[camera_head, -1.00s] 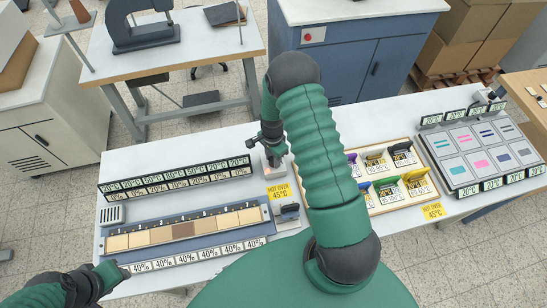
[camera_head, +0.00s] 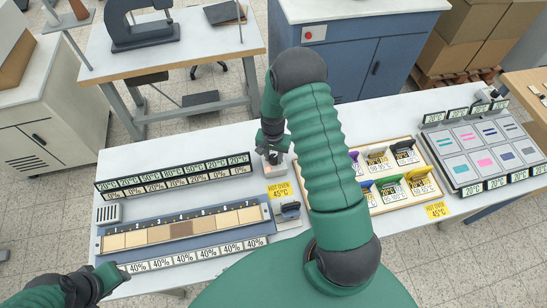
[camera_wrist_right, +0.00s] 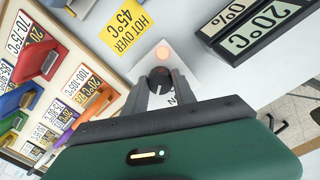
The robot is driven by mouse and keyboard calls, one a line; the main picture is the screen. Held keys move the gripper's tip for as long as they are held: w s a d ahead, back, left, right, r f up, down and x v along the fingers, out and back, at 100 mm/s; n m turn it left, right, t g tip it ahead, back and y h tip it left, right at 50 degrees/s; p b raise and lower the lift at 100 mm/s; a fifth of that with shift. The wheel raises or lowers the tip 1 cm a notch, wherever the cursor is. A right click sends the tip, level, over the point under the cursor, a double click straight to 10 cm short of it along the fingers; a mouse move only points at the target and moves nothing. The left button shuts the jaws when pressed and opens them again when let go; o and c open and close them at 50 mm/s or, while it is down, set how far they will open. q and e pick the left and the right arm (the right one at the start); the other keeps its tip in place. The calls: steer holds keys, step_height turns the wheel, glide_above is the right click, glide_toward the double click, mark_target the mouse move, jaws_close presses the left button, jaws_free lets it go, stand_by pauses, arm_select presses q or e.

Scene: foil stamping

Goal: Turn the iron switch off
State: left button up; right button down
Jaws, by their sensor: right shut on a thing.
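The iron switch is a dark round knob (camera_wrist_right: 160,77) on a pale grey box (camera_wrist_right: 192,72); the box also shows in the head view (camera_head: 276,171). A small orange lamp (camera_wrist_right: 162,53) glows beside the knob. My right gripper (camera_wrist_right: 160,85) is shut on the knob, with one finger on each side; in the head view the right gripper (camera_head: 272,152) is over the box. The knob's markings are mostly hidden by the fingers. My left gripper (camera_head: 122,271) is at the table's front left; its fingers are too small to read.
A strip holder with brown swatches (camera_head: 180,232) lies left of the switch. A yellow "hot over 45°C" label (camera_head: 279,189) is in front of it. A board of coloured-handled tools (camera_head: 385,200) and a swatch panel (camera_head: 480,155) stand to the right.

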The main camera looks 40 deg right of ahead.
steer(key=n+b, duration=0.1)
steer(key=n, duration=0.4)
steer(key=shift+w+d+n, duration=0.1)
steer(key=shift+w+n, duration=0.05)
steer(key=shift+n, duration=0.15)
steer(key=n, duration=0.5)
steer(key=shift+r+n, duration=0.1)
steer(key=shift+n, duration=0.2)
steer(key=c, duration=1.4)
jaws_free()
steer(key=o, duration=0.4)
